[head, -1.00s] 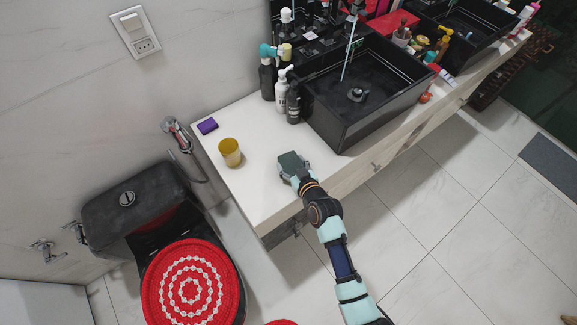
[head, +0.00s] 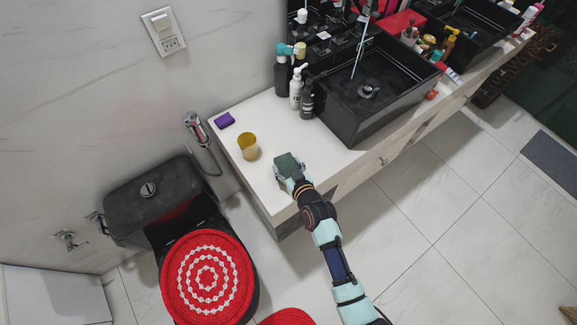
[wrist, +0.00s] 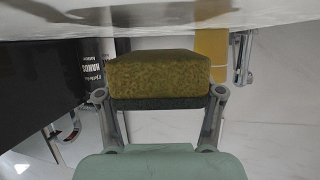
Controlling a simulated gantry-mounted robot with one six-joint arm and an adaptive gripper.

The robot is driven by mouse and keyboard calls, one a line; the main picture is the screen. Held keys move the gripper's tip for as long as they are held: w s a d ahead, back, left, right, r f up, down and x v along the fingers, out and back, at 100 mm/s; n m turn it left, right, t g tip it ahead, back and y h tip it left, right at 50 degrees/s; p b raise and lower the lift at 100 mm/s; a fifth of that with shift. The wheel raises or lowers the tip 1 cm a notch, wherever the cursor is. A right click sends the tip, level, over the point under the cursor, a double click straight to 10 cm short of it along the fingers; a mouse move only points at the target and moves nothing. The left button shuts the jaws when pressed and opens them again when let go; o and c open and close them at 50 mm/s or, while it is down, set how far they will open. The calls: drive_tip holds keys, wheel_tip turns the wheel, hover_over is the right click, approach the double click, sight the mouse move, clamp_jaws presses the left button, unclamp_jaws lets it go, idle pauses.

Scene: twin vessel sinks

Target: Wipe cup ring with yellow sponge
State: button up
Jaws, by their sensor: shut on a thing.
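My gripper (head: 289,168) is shut on the sponge (wrist: 158,75), which shows a yellow body with a dark green layer in the wrist view. In the head view the sponge (head: 287,161) shows its dark green face, over the front part of the white counter (head: 262,178). I cannot tell if it touches the counter. The yellow cup (head: 248,147) stands upright to the left of my gripper, apart from it; it also shows behind the sponge in the wrist view (wrist: 211,47). I cannot make out a cup ring; the sponge and gripper cover part of the counter.
A small purple block (head: 225,120) lies near the wall. Several bottles (head: 296,88) stand beside the black sink (head: 362,125) on the right. The counter's front edge is close under my arm. A black toilet with a red cover (head: 207,278) stands at lower left.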

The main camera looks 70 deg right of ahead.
drive_tip(key=shift+r+p, duration=2.25)
drive_tip(key=shift+r, duration=0.5)
